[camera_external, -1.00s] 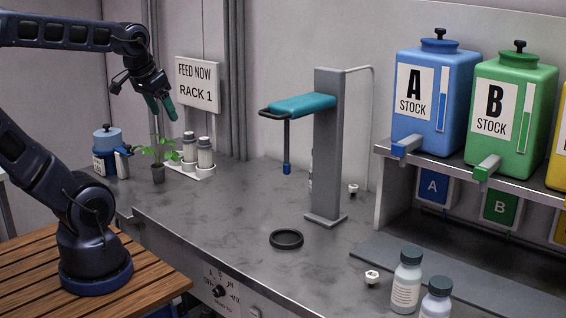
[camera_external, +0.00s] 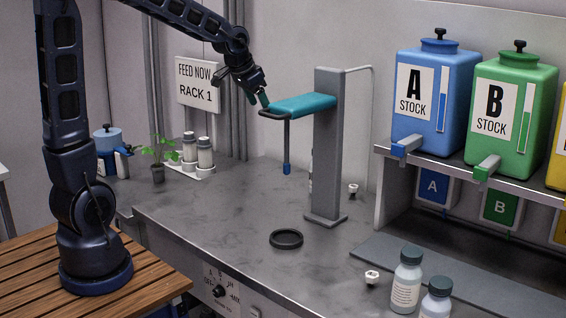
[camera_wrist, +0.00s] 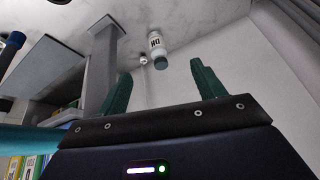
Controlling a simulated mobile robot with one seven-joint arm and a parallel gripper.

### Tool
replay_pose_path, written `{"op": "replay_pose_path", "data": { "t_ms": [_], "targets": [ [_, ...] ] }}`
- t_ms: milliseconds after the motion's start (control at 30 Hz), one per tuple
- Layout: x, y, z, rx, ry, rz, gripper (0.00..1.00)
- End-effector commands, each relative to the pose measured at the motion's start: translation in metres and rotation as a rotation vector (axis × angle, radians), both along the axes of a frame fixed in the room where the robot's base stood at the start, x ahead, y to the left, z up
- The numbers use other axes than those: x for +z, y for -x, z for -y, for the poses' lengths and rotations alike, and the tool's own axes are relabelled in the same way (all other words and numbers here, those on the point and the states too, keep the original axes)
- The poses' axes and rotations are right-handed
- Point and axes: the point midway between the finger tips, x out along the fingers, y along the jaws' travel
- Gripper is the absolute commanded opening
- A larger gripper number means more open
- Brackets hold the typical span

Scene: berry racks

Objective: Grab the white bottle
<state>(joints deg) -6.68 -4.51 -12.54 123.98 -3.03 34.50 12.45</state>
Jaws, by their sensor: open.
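A white bottle (camera_wrist: 156,45) with a teal cap and dark lettering shows in the wrist view, beyond and between the open fingers of my gripper (camera_wrist: 162,88). That view looks upside down. In the external view a pale sliver (camera_external: 311,168) behind the grey stand may be this bottle, mostly hidden. Two other white bottles with dark caps, one (camera_external: 406,280) and another (camera_external: 436,300), stand at the front right. My gripper (camera_external: 262,98) is open and empty, high up by the left end of the teal arm of the stand, apart from every bottle.
The grey stand (camera_external: 327,150) with its teal arm (camera_external: 303,105) rises mid-counter. A black ring (camera_external: 286,239) lies before it. A potted plant (camera_external: 158,172) and a tray (camera_external: 197,173) of bottles are at left. A shelf (camera_external: 470,172) holds stock tanks at right. The counter's middle is mostly clear.

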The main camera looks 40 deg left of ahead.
Motion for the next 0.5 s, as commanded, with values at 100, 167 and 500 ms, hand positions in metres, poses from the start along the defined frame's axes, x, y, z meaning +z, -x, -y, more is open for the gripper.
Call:
{"op": "replay_pose_path", "data": {
  "t_ms": [100,167,500],
  "targets": [
    [-0.018,-0.035,0.008,-0.028,0.012,0.003,0.68],
    [-0.027,-0.052,0.012,-0.042,0.019,0.006,0.68],
    [-0.08,-0.136,0.033,-0.106,0.066,0.034,0.68]
  ]
}}
